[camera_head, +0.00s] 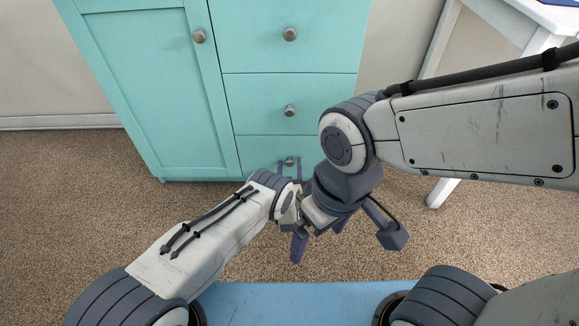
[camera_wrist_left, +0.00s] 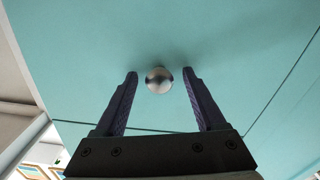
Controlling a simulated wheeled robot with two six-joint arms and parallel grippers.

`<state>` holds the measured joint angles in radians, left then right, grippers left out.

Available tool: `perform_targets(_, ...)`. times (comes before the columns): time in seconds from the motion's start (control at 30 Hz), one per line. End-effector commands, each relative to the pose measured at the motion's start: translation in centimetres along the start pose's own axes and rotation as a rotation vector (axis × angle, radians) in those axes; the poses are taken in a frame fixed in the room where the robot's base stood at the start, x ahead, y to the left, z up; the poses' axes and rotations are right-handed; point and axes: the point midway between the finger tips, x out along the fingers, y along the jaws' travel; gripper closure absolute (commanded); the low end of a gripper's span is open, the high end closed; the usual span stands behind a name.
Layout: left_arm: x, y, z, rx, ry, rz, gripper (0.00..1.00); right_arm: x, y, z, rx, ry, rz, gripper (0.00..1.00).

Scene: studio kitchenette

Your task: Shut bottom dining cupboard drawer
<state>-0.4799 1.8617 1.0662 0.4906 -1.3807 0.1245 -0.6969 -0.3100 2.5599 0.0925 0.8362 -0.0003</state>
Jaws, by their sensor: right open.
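The turquoise dining cupboard has a bottom drawer (camera_head: 258,152) with a round metal knob (camera_head: 289,161). Its front looks about level with the drawers above; I cannot tell whether a small gap is open. My left gripper (camera_head: 290,166) is at this knob, its fingers on either side. In the left wrist view, the knob (camera_wrist_left: 159,79) shows between the fingertips of my open left gripper (camera_wrist_left: 160,82), with space on both sides, against the turquoise front. My right gripper (camera_head: 319,243) is open and empty, pointing down over the carpet in front of the cupboard, lower in the picture.
Two more drawers, the middle (camera_head: 270,102) and the top (camera_head: 265,50), and a cupboard door (camera_head: 150,75) look closed. A white table leg (camera_head: 441,192) stands to the right. Brown carpet (camera_head: 90,215) lies clear at the left.

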Motion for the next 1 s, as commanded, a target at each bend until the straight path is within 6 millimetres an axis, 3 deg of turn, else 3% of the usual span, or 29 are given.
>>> perform_targets(0.17, -0.8, 0.1, -0.1, 0.0, -0.002, 0.001, 0.28, -0.7, -0.1, 0.0, 0.0, 0.0, 0.0, 0.0)
perform_targets(0.63, -9.1, 0.1, -0.2, 0.001, -0.003, 0.003, 0.28, -4.8, -0.3, -0.3, 0.0, 0.0, 0.0, 0.0)
perform_targets(0.8, -10.4, 0.0, 0.0, 0.001, -0.002, 0.001, 0.28, -5.2, -0.4, -0.3, 0.0, 0.0, 0.0, 0.0)
perform_targets(1.0, -10.5, 0.0, 0.0, 0.0, 0.0, 0.0, 0.28, -5.1, -0.4, -0.3, 0.0, 0.0, 0.0, 0.0)
